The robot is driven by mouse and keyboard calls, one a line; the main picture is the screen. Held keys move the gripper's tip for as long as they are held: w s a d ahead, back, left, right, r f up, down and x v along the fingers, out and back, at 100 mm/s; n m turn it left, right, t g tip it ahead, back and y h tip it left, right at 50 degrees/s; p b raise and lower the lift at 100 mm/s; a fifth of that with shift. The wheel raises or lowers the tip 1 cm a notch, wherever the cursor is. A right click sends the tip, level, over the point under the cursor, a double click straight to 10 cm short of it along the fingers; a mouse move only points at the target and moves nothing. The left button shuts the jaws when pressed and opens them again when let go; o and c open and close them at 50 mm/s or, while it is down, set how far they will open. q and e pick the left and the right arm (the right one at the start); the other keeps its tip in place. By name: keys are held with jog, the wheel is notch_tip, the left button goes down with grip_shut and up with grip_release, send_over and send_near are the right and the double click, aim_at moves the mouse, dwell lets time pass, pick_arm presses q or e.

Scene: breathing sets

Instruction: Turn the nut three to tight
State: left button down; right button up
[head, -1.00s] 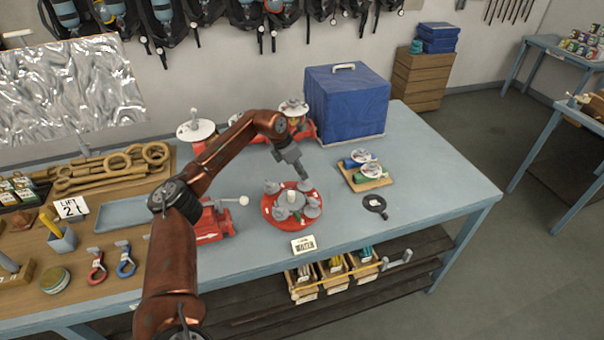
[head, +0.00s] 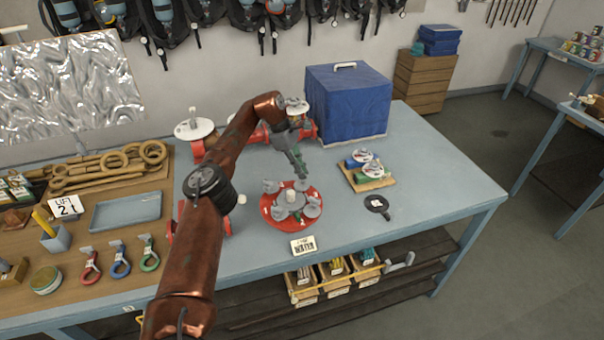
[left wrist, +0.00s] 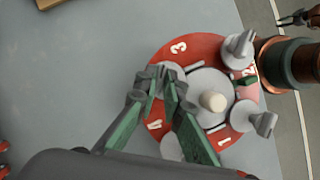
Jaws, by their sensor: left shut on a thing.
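The round red plate (head: 265,213) lies on the blue-grey table and bears several grey wing nuts around a pale central hub. In the left wrist view, white numbers mark the red plate (left wrist: 205,43); the 3 is at its upper left. My left gripper (head: 301,173) reaches down to the plate's far side. In the left wrist view, the left gripper (left wrist: 165,78) is shut on the nut beside the 3, which its fingers mostly hide. Another wing nut (left wrist: 238,46) stands to the right, and one (left wrist: 260,122) at the lower right.
A blue covered box (head: 347,105) stands behind the plate. A wooden tray (head: 384,183) with cylinders and a black round tool (head: 377,205) lie to the right. A small label card (head: 303,246) stands in front. The table's right end is clear.

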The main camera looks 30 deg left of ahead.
pick_arm(q)
jog(key=shift+a+r+m, duration=0.1)
jog(key=shift+m, duration=0.4)
jog(key=shift+w, duration=0.1)
jog(key=c, duration=2)
grip_release()
jog(key=shift+c, duration=0.2)
